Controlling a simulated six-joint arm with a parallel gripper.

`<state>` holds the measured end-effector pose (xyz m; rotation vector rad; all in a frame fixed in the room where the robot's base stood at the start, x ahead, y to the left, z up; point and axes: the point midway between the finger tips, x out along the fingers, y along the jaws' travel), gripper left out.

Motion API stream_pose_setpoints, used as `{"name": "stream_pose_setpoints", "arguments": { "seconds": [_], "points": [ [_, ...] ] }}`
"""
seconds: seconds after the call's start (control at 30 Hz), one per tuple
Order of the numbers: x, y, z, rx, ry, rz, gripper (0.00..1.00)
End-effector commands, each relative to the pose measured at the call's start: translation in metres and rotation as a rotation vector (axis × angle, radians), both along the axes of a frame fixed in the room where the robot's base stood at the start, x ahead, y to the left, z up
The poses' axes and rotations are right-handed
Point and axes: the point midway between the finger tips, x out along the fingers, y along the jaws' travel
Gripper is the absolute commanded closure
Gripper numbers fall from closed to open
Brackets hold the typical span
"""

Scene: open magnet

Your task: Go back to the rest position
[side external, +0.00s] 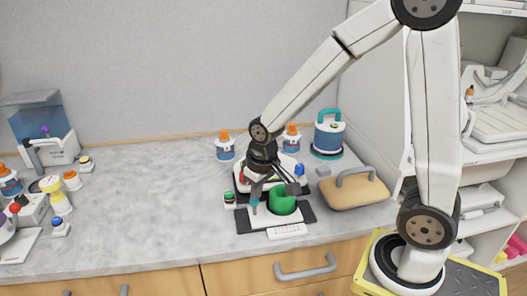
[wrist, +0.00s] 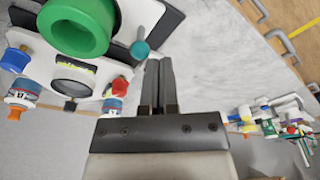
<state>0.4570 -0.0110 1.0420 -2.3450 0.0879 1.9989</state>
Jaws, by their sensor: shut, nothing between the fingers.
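My gripper (wrist: 158,66) is shut and empty in the wrist view, its two fingers side by side, pointing over the grey counter. In the side external view my gripper (side external: 254,200) is low over the front left of the magnet device. The device has a green ring-shaped part (side external: 283,206) on a dark base (side external: 243,222) with a white top piece behind it. The green ring (wrist: 76,26) shows at the upper left of the wrist view. A teal knob (wrist: 140,48) is just left of the fingertips; I cannot tell whether they touch it.
Orange-capped bottles (side external: 225,148) and a blue canister (side external: 328,135) stand behind the device. A tan, handled block (side external: 353,190) lies to its right. The counter (side external: 150,200) between is clear.

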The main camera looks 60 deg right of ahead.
Motion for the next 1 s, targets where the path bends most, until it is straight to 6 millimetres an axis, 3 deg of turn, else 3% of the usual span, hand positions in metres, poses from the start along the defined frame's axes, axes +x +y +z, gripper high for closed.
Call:
{"name": "stream_pose_setpoints", "arguments": {
  "seconds": [0.2,0.37,1.0],
  "points": [
    [-0.044,0.008,-0.005,-0.007,-0.049,0.056,1.0],
    [-0.062,0.011,-0.008,-0.01,-0.068,0.076,1.0],
    [-0.066,0.011,-0.009,-0.011,-0.073,0.082,1.0]
  ]
}}
